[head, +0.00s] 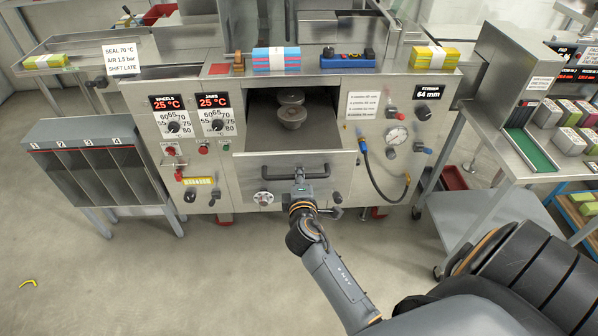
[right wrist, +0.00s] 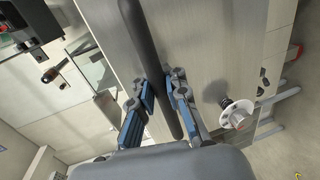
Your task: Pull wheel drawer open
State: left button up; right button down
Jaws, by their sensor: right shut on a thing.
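The wheel drawer's metal front (head: 250,172) is in the middle of the machine, below an opening where a stacked round metal wheel part (head: 291,112) stands. A dark bar handle (head: 272,178) runs across the drawer front. My right gripper (head: 299,178) is at the middle of this handle. In the right wrist view, the blue-padded fingers of my right gripper (right wrist: 164,98) are shut on the dark handle (right wrist: 143,45), one on each side. My left gripper is out of view.
A round knob (head: 263,198) sits below the handle; it shows in the right wrist view too (right wrist: 238,115). A slotted grey rack (head: 95,170) stands left, a steel cart (head: 535,180) right. The floor in front is mostly clear.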

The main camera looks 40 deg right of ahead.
jog(key=c, duration=1.4)
grip_release()
jog(key=shift+r, duration=0.1)
jog(key=shift+o, duration=0.2)
jog(key=shift+s+a, duration=0.3)
jog(key=shift+s, duration=0.15)
jog(key=v, duration=0.6)
jog(key=shift+s, duration=0.25)
jog(key=shift+a+r, duration=0.1)
